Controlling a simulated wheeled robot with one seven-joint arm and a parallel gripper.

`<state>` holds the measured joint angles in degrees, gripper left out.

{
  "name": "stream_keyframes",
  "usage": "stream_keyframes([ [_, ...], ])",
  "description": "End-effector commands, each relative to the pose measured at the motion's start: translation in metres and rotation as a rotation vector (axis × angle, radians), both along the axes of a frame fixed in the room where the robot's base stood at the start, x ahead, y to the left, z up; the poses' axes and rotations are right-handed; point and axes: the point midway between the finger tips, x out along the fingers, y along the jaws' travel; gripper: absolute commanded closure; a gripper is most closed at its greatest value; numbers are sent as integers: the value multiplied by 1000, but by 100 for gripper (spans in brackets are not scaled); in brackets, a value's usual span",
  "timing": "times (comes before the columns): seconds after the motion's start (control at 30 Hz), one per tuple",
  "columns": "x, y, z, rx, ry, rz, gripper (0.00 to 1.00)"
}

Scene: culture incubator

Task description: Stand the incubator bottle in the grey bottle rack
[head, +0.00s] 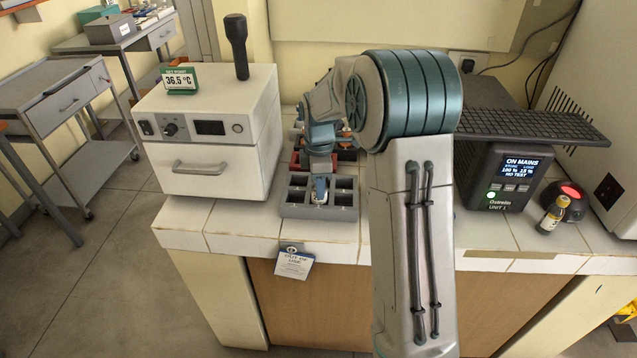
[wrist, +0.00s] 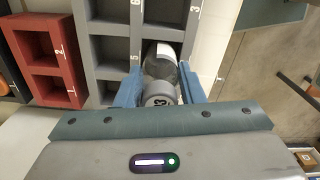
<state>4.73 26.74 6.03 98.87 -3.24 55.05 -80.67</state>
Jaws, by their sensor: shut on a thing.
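My gripper (wrist: 160,88) is shut on a bottle (wrist: 162,68) with a grey, marked cap and a pale body. In the wrist view, one blue finger is on each side of it. The bottle is over or in a cell of the grey bottle rack (wrist: 112,73), in the column beside the figure 3. I cannot tell how deep its lower end is. In the head view my gripper (head: 320,186) points down at the front part of the grey rack (head: 318,212), and the bottle is mostly hidden.
A red rack (wrist: 44,52) stands beside the grey one. The white incubator (head: 215,135) is to the left. A tag (head: 293,262) hangs at the bench's front edge.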

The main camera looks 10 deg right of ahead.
Motion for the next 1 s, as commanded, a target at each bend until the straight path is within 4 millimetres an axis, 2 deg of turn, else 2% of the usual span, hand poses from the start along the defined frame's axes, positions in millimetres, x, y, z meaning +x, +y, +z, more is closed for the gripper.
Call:
stream_keyframes([
  [0.4, 0, 0, -8, 0, -1, 0, 92],
  [0.43, 0, 0, -8, 0, -2, 0, 62],
  [0.5, 0, 0, -7, 0, -2, 0, 43],
  [0.83, 0, 0, -4, 0, -2, 0, 43],
  [1.0, 1, 0, 16, 0, -6, 0, 43],
])
